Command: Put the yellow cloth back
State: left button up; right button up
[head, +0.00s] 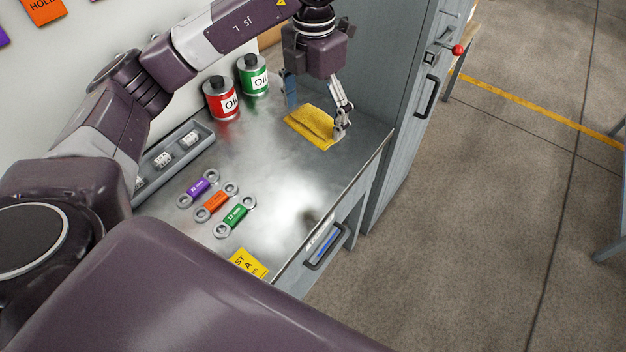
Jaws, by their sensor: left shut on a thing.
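The yellow cloth (308,125) lies folded on the metal bench top near its back right corner, beside the grey cabinet. My left gripper (339,132) reaches down from above and is shut on the right edge of the cloth, at bench height. The fingers hide that edge. The cloth looks flat on the bench or nearly so; I cannot tell whether any part is lifted. My right gripper is not in view.
A red oil can (221,100) and a green oil can (253,75) stand behind left. The tall grey cabinet (398,90) stands close right of the gripper. The bench middle (270,165) is clear.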

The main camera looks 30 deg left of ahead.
pick_arm(q)
jog(key=shift+w+a+r+n, duration=0.1)
jog(key=shift+w+a+n, duration=0.1)
jog(key=shift+n, duration=0.6)
jog(key=shift+d+f, duration=0.1)
jog(key=shift+f, duration=0.2)
jog(key=p, duration=0.3)
send_over(313, 183)
notch_tip(313, 183, down, 15)
jog(key=shift+r, duration=0.1)
notch_tip(313, 183, down, 4)
jog(key=shift+f+p, duration=0.25)
jog(key=shift+p, duration=0.15)
jog(key=shift+f, duration=0.25)
jog(key=o, duration=0.9)
